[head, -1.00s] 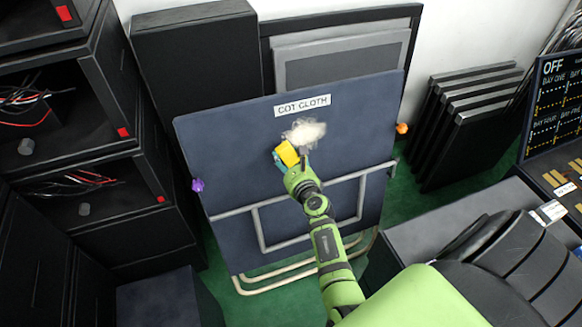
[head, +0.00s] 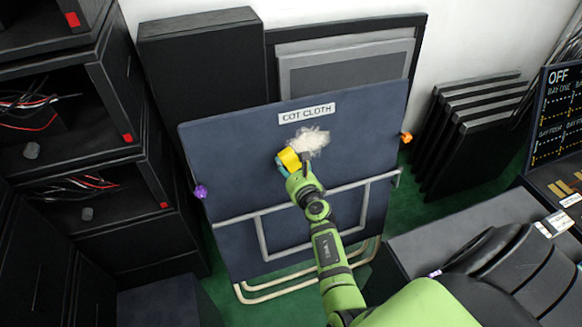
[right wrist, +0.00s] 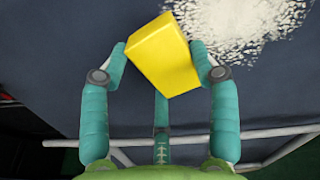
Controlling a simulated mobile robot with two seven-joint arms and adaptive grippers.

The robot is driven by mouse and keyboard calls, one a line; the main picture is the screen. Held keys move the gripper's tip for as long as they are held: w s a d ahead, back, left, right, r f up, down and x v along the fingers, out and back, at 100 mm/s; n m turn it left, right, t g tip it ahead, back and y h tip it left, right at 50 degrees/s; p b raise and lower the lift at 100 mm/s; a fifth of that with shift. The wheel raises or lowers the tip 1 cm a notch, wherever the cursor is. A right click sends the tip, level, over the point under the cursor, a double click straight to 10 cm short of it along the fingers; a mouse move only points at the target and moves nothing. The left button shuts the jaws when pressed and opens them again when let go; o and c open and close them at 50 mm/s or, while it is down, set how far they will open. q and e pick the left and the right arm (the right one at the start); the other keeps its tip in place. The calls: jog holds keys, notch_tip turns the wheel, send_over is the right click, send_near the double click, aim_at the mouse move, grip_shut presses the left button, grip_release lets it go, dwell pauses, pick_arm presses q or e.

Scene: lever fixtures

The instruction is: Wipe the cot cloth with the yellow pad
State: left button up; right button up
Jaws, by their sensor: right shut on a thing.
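The cot cloth (head: 245,180) is a dark blue panel standing tilted on a pale metal frame, with a "COT CLOTH" label (head: 306,113) near its top. A whitish powdery patch (head: 312,141) marks its upper middle; it also shows in the right wrist view (right wrist: 240,28). My right gripper (head: 293,165) is shut on the yellow pad (head: 289,158), just left of and below the patch. In the right wrist view the yellow pad (right wrist: 163,55) sits tilted between the teal fingers. I cannot tell whether the pad touches the cloth. My left gripper is not in view.
Black shelving with cables (head: 75,185) stands at the left. Dark panels (head: 470,130) lean on the wall at the right. A grey bench (head: 460,225) is at the lower right. A purple knob (head: 200,191) and an orange knob (head: 406,137) flank the cloth.

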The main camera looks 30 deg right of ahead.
jog(key=shift+w+d+f, duration=0.15)
jog(key=shift+w+d, duration=0.05)
jog(key=shift+w, duration=0.45)
